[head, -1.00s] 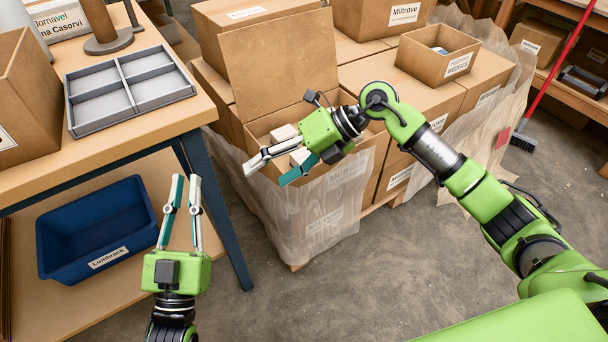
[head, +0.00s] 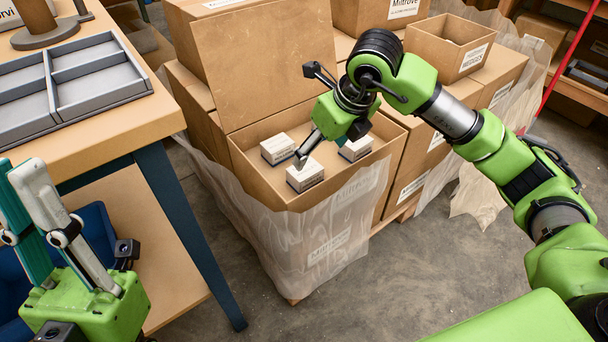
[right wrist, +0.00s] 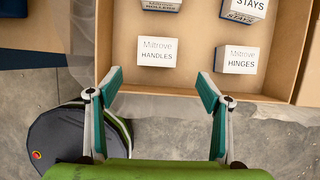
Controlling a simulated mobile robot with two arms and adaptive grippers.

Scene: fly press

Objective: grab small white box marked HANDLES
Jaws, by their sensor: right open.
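The small white box marked HANDLES (right wrist: 157,52) lies in the open carton, near its front wall, in the right wrist view. By its place it matches the near white box (head: 305,178) in the head view, where the print is too small to read. My right gripper (right wrist: 161,82) is open and empty; its fingertips show just below the HANDLES box, over the carton's front wall. In the head view the right gripper (head: 328,148) points down over the carton and hides part of its inside. My left gripper (head: 20,172) is open and empty by the bench.
The HINGES box (right wrist: 236,60) stands right of HANDLES; the STAYS box (right wrist: 244,8) and another box (right wrist: 160,4) are behind. The carton (head: 250,172) has a raised back flap (head: 265,60). A bench with a grey tray (head: 130,88) is at left.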

